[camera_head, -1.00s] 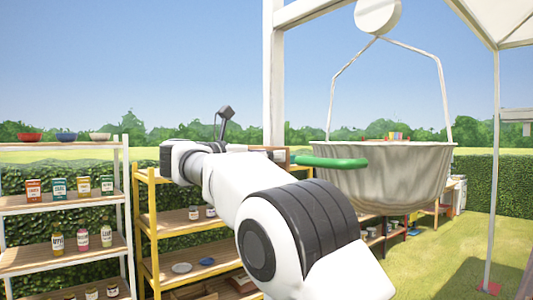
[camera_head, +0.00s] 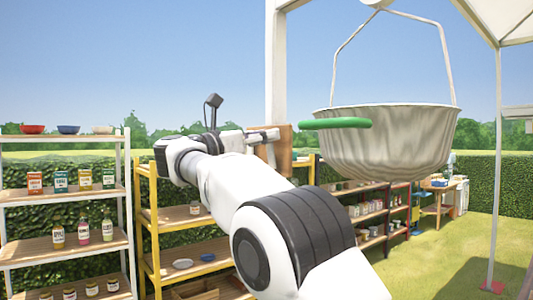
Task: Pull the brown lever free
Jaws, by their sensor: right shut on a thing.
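My right gripper (camera_head: 266,136) is at the end of my white and black arm, near the middle of the view. It is shut on the brown lever (camera_head: 284,143), a wooden-looking flat piece at its fingertips. Part of the lever is hidden behind the gripper and arm. I cannot tell whether the lever is still joined to anything. My left gripper is not in view.
A large pale basin (camera_head: 390,150) hangs by two rods at the right, with a green handle (camera_head: 335,124) close to the lever. A white post (camera_head: 278,70) stands behind. A yellow shelf (camera_head: 160,225) and a white shelf (camera_head: 65,200) stand at the left. Grass is open at the right.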

